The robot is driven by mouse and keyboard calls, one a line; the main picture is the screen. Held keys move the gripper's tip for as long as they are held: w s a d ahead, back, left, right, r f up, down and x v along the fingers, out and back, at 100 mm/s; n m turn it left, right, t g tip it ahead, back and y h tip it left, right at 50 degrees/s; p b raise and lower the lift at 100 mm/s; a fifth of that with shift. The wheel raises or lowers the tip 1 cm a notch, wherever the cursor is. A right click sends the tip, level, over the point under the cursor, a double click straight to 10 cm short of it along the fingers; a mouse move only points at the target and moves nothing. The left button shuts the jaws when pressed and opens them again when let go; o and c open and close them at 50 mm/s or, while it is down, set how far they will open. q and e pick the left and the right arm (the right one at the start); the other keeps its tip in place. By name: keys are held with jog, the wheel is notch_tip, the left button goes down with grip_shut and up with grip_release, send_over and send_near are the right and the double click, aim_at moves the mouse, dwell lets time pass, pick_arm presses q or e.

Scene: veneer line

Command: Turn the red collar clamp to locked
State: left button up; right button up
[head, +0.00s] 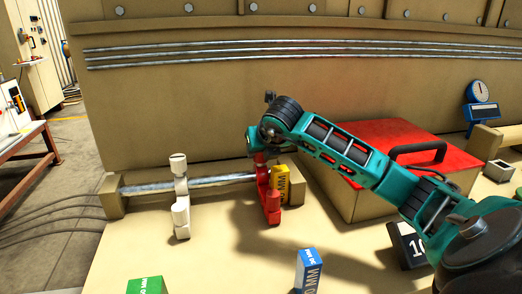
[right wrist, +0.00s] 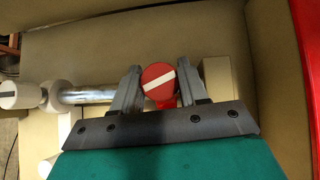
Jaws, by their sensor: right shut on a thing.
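The red collar clamp (head: 268,190) sits upright at the right part of a metal rod (head: 220,180) in the head view. My right arm reaches over from the right, and my right gripper (head: 258,150) is at the clamp's top, its fingers mostly hidden there. In the right wrist view the clamp's round red top (right wrist: 153,73) with a slanted white bar lies between the two grey fingers of my right gripper (right wrist: 157,72), which is shut on it. The bar rises towards the right. No lock marking is readable. My left gripper is not in view.
A white collar clamp (head: 180,200) stands on the rod to the left. A yellow block (head: 283,183) is close to the red clamp's right. A box with a red lid (head: 375,140) is under my right arm. Blue (head: 308,270) and green (head: 147,286) blocks stand in front.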

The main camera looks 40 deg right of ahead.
jog(key=shift+w+d+r+m+g+h+b, duration=0.15)
jog(key=shift+m+g+h+b, duration=0.1)
jog(key=shift+m+h, duration=0.25)
jog(key=shift+s+r+m+g+h+b, duration=0.1)
jog(key=shift+m+g+h+b, duration=0.15)
jog(key=shift+m, duration=0.45)
jog(key=shift+w+d+r+m+g+h+b, duration=0.1)
jog(key=shift+r+m+g+h+b, duration=0.1)
jog(key=shift+m+h, duration=0.35)
dwell(4.8)
dwell(0.4)
jog(key=o, duration=0.6)
jog(key=shift+o, duration=1.3)
jog(key=shift+f, duration=0.25)
jog(key=shift+o, duration=0.8)
jog(key=shift+a+f, duration=0.1)
